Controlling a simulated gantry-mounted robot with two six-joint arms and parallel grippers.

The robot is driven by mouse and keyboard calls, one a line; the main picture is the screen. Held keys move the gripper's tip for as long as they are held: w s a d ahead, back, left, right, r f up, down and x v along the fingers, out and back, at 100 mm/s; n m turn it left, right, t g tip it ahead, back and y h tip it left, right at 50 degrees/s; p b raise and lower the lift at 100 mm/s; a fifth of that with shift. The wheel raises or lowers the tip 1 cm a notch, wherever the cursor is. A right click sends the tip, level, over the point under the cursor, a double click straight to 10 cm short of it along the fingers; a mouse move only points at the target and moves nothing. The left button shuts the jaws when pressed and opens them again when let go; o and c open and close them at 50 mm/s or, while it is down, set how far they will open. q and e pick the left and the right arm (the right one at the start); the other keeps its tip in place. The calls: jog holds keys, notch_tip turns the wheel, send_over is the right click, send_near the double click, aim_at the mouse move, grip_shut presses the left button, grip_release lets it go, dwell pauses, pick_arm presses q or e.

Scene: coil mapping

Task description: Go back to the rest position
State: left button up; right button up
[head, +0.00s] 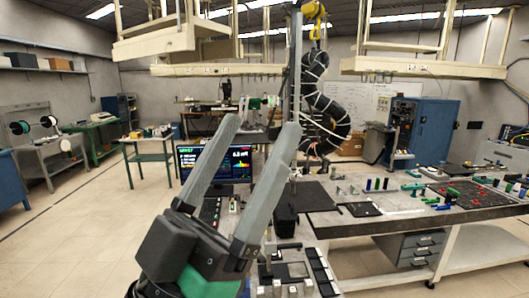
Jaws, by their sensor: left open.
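My left gripper (262,125) is large in the foreground, left of centre. Its two long grey fingers point up and are spread apart. The gap between them is empty, and nothing touches the fingertips. The gripper hides part of the bench and part of the lit monitor (240,164) behind it. My right gripper does not show.
A workbench (400,222) with small parts, a black mat (312,196) and a dark red-marked board (462,194) extends right. A black segmented hose (314,95) hangs near a yellow hoist (314,10). Pale shelves hang overhead. The floor (70,240) at left is clear.

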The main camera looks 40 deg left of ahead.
pick_arm(q)
jog(key=shift+w+d+f+m+g+h, duration=0.15)
jog(key=shift+d+m+h, duration=0.1)
jog(key=shift+d+h, duration=0.3)
jog(key=shift+w+d+f+m+g+h, duration=0.15)
jog(key=shift+d+m+h, duration=0.15)
jog(key=shift+h, duration=0.35)
jog(key=shift+s+r, duration=0.1)
